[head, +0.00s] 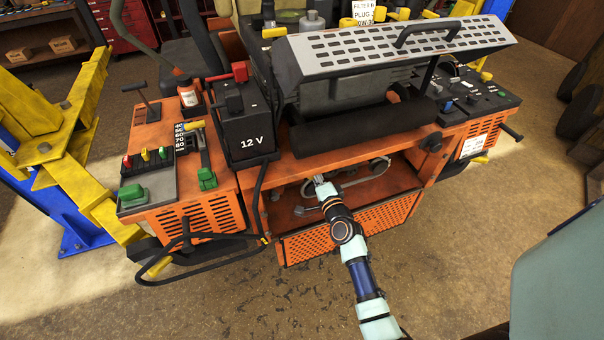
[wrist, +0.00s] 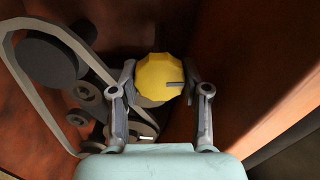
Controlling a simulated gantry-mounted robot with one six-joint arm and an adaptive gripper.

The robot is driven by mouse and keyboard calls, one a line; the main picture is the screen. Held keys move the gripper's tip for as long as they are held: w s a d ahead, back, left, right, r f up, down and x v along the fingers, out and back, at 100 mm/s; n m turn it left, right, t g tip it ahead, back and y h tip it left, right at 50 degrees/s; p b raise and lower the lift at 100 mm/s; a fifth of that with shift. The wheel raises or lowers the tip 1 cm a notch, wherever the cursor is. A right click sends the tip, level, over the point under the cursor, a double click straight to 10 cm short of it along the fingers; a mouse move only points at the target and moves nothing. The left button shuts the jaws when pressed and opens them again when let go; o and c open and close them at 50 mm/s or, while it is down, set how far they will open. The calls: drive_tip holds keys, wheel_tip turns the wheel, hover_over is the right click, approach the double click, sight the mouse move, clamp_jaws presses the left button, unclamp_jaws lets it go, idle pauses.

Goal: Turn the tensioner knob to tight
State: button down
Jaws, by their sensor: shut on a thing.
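The tensioner knob (wrist: 158,78) is yellow and many-sided, with a dark pointer mark on its right side, in the wrist view. My gripper (wrist: 160,80) has one finger on each side of it and is shut on it. In the head view my gripper (head: 322,184) reaches into the open front bay of the orange mower, and the knob is hidden there. A white mark (wrist: 119,138) shows below the knob in the wrist view. I cannot read any tight label.
A belt (wrist: 25,95) runs over a large dark pulley (wrist: 48,60) and several small ones, left of my gripper. An orange wall (wrist: 240,60) stands close on the right. A perforated orange panel (head: 345,232) lies below my arm. A black 12 V battery (head: 246,122) stands above left.

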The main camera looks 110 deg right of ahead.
drive_tip(key=shift+m, duration=1.1)
drive_tip(key=c, duration=0.6)
unclamp_jaws()
drive_tip(key=shift+o, duration=0.2)
drive_tip(key=s+a, duration=0.1)
drive_tip(key=a, duration=1.1)
